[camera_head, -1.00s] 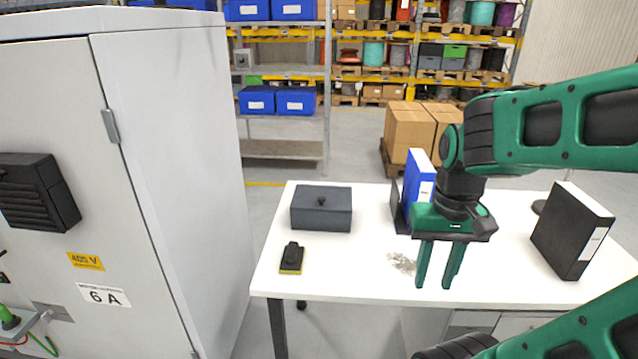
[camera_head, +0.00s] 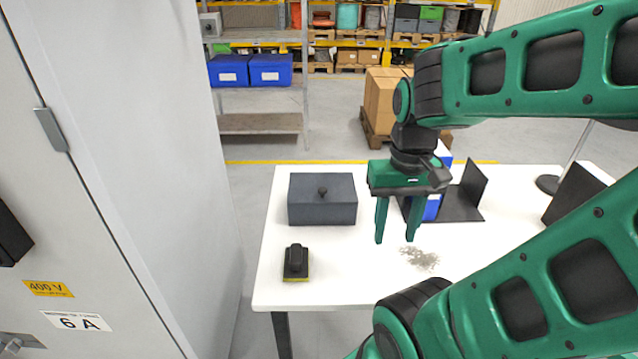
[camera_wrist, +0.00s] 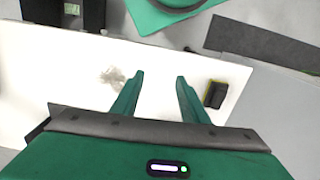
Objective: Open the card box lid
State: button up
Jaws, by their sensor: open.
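I cannot make out the box in that view.
On the white table (camera_head: 340,275), a black and yellow brush (camera_head: 296,262) lies in front of the box. Grey debris (camera_head: 419,258) lies right of it. A blue binder (camera_head: 432,208) and dark bookend (camera_head: 462,203) stand behind my gripper. A grey cabinet (camera_head: 160,150) stands left.

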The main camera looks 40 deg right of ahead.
jog(key=w+d+r+n, duration=0.1)
jog(key=w+r+n, duration=0.1)
jog(key=w, duration=0.4)
jog(key=w+d+r+n, duration=0.2)
jog(key=w, duration=0.5)
jog(key=n, duration=0.4)
send_over(322, 189)
jog(key=f, duration=0.1)
notch_tip(322, 189, down, 10)
jog(key=shift+d+f, duration=0.1)
grip_shut()
